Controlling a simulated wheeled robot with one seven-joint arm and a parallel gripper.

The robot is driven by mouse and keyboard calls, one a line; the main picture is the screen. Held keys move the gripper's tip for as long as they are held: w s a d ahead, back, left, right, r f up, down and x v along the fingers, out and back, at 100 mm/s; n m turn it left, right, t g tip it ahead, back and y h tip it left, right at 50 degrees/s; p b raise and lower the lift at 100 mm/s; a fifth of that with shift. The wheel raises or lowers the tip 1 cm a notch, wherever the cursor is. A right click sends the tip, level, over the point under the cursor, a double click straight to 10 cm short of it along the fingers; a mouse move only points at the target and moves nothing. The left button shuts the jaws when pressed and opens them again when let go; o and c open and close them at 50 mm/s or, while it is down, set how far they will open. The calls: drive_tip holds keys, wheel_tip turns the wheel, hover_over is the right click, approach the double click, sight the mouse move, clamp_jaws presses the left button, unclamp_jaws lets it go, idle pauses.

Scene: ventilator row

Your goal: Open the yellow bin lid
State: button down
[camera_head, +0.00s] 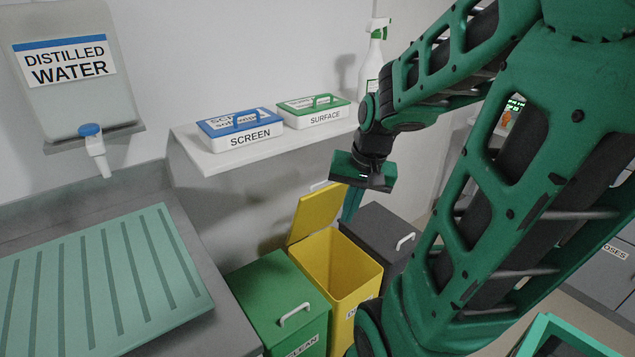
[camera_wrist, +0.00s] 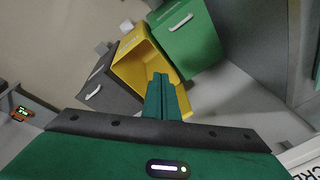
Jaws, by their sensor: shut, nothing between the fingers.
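The yellow bin (camera_head: 352,270) stands on the floor between a green bin and a dark grey bin. Its yellow lid (camera_head: 317,212) is raised and leans back from the rear edge, so the bin's inside shows. My gripper (camera_head: 352,203) is above the bin, pointing down, beside the raised lid's right edge. In the wrist view my gripper's fingers (camera_wrist: 164,96) are together and empty, over part of the yellow bin (camera_wrist: 140,68). I cannot tell whether the fingers touch the lid.
The green bin (camera_head: 275,300) and dark grey bin (camera_head: 380,235) have shut lids with white handles. A wall shelf (camera_head: 215,160) above holds wipe boxes and a spray bottle (camera_head: 374,55). A counter with a green ribbed mat (camera_head: 100,285) is at left.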

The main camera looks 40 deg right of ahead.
drive_tip(key=w+d+f+m+t, duration=0.25)
drive_tip(key=w+d+m, duration=0.3)
drive_tip(key=w, duration=0.45)
drive_tip(key=m+t, duration=0.4)
approach(319, 185)
drive_tip(key=shift+n, duration=0.25)
drive_tip(key=x, duration=0.5)
drive_tip(key=shift+w+a+f, duration=0.15)
drive_tip(key=shift+w+f, duration=0.1)
drive_tip(key=shift+f, duration=0.1)
drive_tip(key=shift+w, duration=0.1)
drive_tip(key=w+r, duration=0.1)
drive_tip(key=w, duration=0.5)
drive_tip(key=shift+d+r, duration=0.2)
drive_tip(key=shift+r, duration=0.05)
